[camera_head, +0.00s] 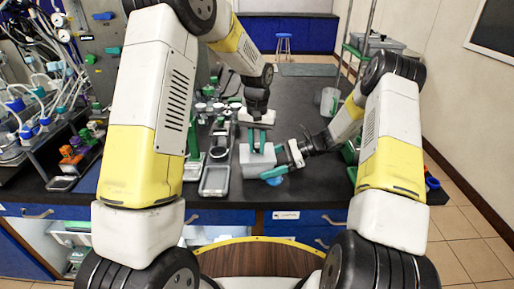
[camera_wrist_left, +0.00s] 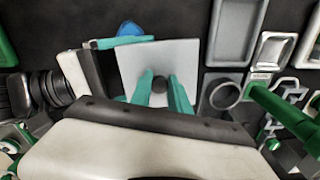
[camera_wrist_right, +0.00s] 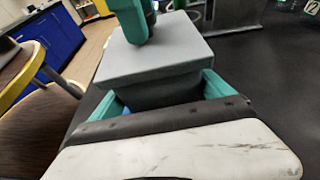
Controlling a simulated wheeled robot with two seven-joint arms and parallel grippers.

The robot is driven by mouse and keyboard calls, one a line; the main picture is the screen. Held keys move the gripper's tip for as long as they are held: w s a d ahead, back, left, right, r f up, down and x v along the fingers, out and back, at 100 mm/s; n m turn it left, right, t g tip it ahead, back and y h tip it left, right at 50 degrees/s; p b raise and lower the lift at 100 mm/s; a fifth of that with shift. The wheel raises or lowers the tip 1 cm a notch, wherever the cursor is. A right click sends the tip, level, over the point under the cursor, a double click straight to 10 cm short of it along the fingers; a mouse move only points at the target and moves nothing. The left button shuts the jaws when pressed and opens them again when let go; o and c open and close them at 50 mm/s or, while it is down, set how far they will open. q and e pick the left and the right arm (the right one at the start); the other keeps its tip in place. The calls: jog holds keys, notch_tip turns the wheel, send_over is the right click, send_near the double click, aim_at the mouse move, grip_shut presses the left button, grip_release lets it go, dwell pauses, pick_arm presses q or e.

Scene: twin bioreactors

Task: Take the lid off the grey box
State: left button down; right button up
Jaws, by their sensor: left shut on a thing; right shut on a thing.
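The grey box (camera_head: 258,171) stands on the dark bench in the middle of the head view. Its flat, square grey lid (camera_wrist_left: 185,62) has a small dark knob (camera_wrist_left: 160,84) on top. My left gripper (camera_head: 257,145) comes down from above, and its teal fingers are shut on the knob in the left wrist view (camera_wrist_left: 160,90). My right gripper (camera_wrist_right: 163,95) comes in from the right, with its teal fingers on opposite sides of the box body under the lid. The lid (camera_wrist_right: 150,58) covers the body; I see no clear gap between them.
Grey trays (camera_head: 215,180) and a round dish (camera_head: 219,153) lie left of the box. A blue item (camera_wrist_left: 130,29) lies close to the box. A rack with tubes and bottles (camera_head: 40,125) stands at the left.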

aim_at(257, 147)
pick_arm(q)
jog(key=shift+r, duration=0.55)
jog(key=shift+r, duration=2)
pick_arm(e)
jog(key=o, duration=1.8)
jog(key=shift+d, duration=0.15)
